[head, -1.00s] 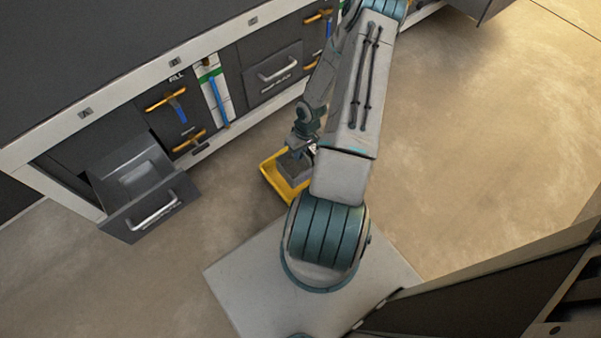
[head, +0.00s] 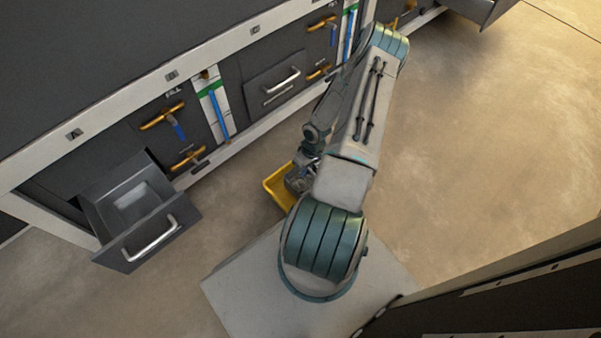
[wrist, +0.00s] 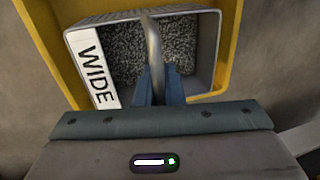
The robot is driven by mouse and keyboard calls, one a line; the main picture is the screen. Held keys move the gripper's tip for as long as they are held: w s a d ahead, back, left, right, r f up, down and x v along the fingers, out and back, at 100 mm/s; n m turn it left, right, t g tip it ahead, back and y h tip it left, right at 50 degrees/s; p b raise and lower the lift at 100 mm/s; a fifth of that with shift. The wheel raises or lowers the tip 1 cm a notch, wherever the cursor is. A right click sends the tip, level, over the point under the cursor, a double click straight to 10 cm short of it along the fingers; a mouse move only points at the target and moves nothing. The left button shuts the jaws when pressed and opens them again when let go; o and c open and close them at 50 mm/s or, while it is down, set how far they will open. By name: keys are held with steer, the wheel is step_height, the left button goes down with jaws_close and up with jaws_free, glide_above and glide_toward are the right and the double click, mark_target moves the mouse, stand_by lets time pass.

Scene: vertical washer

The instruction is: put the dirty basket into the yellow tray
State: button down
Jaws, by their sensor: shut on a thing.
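The dirty basket is a grey box with a white "WIDE" label (wrist: 93,65) and dark grainy contents. In the wrist view it lies within the outline of the yellow tray (wrist: 46,50); I cannot tell whether it rests on the tray's floor. My gripper (wrist: 158,78) is shut on the basket's upright handle (wrist: 152,42). In the head view the yellow tray (head: 272,187) shows beside my arm, and the grey basket (head: 296,182) is partly hidden by my wrist.
An open drawer (head: 135,205) juts out from the dark washer cabinet at the left. A closed drawer (head: 275,80), orange handles (head: 163,117) and a blue-marked gauge (head: 219,112) line its front. Open floor (head: 480,150) lies to the right.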

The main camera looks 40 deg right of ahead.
steer(key=b, duration=0.3)
glide_above(302, 183)
steer(key=shift+d+f, duration=0.2)
steer(key=shift+f, duration=0.85)
steer(key=shift+d+f, duration=0.2)
steer(key=shift+f, duration=0.85)
steer(key=shift+r, duration=0.1)
steer(key=c, duration=1.5)
jaws_free()
steer(key=shift+c, duration=0.2)
